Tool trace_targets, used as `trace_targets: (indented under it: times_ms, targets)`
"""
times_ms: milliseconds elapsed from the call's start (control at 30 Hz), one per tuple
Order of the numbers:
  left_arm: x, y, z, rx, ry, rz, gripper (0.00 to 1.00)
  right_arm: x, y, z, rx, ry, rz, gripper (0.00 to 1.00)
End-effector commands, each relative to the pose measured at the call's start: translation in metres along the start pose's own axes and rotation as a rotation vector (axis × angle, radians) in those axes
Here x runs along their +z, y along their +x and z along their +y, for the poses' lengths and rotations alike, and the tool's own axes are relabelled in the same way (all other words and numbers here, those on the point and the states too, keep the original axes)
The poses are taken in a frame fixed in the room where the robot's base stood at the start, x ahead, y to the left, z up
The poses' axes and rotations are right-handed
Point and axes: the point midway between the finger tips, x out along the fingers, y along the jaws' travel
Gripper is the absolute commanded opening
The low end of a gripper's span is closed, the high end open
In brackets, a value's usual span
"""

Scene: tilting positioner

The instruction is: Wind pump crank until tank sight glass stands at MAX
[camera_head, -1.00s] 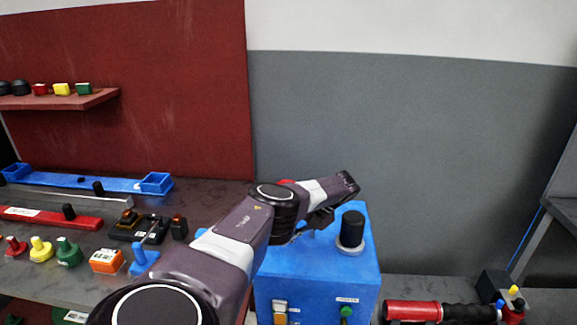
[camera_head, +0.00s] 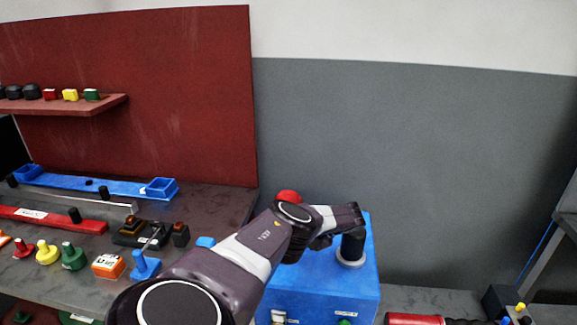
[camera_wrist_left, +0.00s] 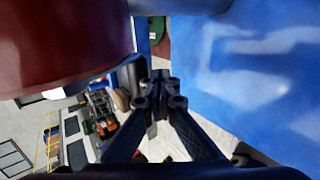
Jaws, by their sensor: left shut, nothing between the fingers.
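A blue box-shaped unit (camera_head: 318,297) stands right of the bench, with a black cylinder (camera_head: 352,249) upright on a pale ring on its top. A red rounded knob (camera_head: 288,196) shows just behind my left wrist; I cannot tell if it belongs to the crank. In the left wrist view a large dark red round part (camera_wrist_left: 60,40) is close at upper left and a blue surface (camera_wrist_left: 250,70) fills the right. My left gripper (camera_wrist_left: 160,90) is shut and empty between them. In the head view my wrist hides most of it. No sight glass or MAX mark is readable.
The bench at left holds a blue bar (camera_head: 100,185), a red bar (camera_head: 50,220), several coloured knobs and an orange block (camera_head: 108,266). A red shelf (camera_head: 60,105) is on the wall panel. A red cylinder with a black grip (camera_head: 415,319) lies at lower right.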

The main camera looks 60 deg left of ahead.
Motion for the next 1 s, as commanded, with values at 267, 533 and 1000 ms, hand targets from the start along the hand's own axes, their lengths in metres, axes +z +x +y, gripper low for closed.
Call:
trace_targets:
  times_ms: [267,533,1000]
  targets:
    - [-0.004,0.01,0.01,0.002,-0.002,0.002,0.0,0.0,-0.002,0.0,0.0,0.0,0.0,0.4]
    - [-0.008,0.018,0.016,0.044,-0.002,0.001,0.0,0.0,0.003,0.0,0.0,0.001,0.0,0.4]
    - [-0.008,0.026,0.03,0.225,-0.003,0.001,0.0,0.003,0.028,0.0,0.0,0.001,0.0,0.4]
